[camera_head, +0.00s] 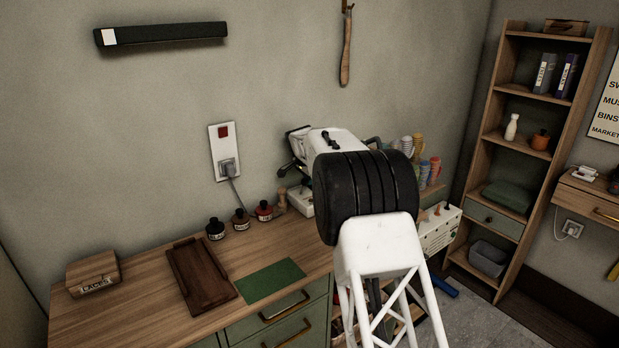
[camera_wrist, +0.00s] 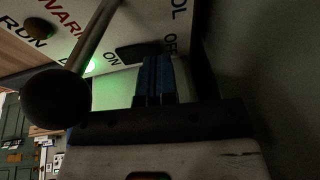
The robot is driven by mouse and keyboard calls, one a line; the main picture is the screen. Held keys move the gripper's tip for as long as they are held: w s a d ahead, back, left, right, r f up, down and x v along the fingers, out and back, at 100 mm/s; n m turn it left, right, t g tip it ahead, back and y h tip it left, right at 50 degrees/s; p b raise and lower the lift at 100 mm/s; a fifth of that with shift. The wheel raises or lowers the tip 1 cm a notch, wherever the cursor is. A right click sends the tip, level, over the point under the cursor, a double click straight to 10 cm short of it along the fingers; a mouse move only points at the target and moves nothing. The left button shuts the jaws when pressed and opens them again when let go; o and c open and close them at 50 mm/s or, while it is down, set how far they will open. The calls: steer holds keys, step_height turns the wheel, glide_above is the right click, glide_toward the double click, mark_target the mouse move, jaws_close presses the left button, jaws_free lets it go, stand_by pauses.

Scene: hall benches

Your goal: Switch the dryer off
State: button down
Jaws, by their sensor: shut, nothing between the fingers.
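In the wrist view, a pale control panel (camera_wrist: 62,45) with the words RUN, WARM, ON and OFF fills the upper left; I take it for the dryer's. A dark rocker switch (camera_wrist: 137,51) sits between ON and OFF, and a green lamp (camera_wrist: 91,66) beside ON is lit. A metal lever with a black ball knob (camera_wrist: 55,98) crosses the panel's left part. My gripper (camera_wrist: 155,66) is shut and empty, its blue fingertips close to the switch; whether they touch is unclear. In the head view my arm hides much of this area.
A wooden bench (camera_head: 140,310) carries a brown tray (camera_head: 203,282), a green mat (camera_head: 270,281), a wooden box (camera_head: 93,274) and several small bottles (camera_head: 240,220). A wall socket (camera_head: 225,151) has a plug and cord. A shelf unit (camera_head: 512,90) stands at the right.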

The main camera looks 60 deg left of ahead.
steer(key=shift+a+f, duration=0.1)
steer(key=shift+f, duration=0.05)
steer(key=shift+a+f+h, duration=0.25)
steer(key=shift+f+h, duration=0.05)
steer(key=shift+h, duration=0.2)
steer(key=shift+d, duration=0.1)
steer(key=shift+d+r, duration=0.1)
steer(key=shift+r, duration=0.05)
steer(key=shift+d+r, duration=0.15)
steer(key=shift+d, duration=0.35)
steer(key=shift+d, duration=0.1)
steer(key=shift+r, duration=0.15)
stand_by(0.4)
steer(key=a+v, duration=0.2)
steer(key=v, duration=0.7)
steer(key=shift+a+r, duration=0.2)
steer(key=shift+r, duration=0.05)
steer(key=shift+s, duration=0.15)
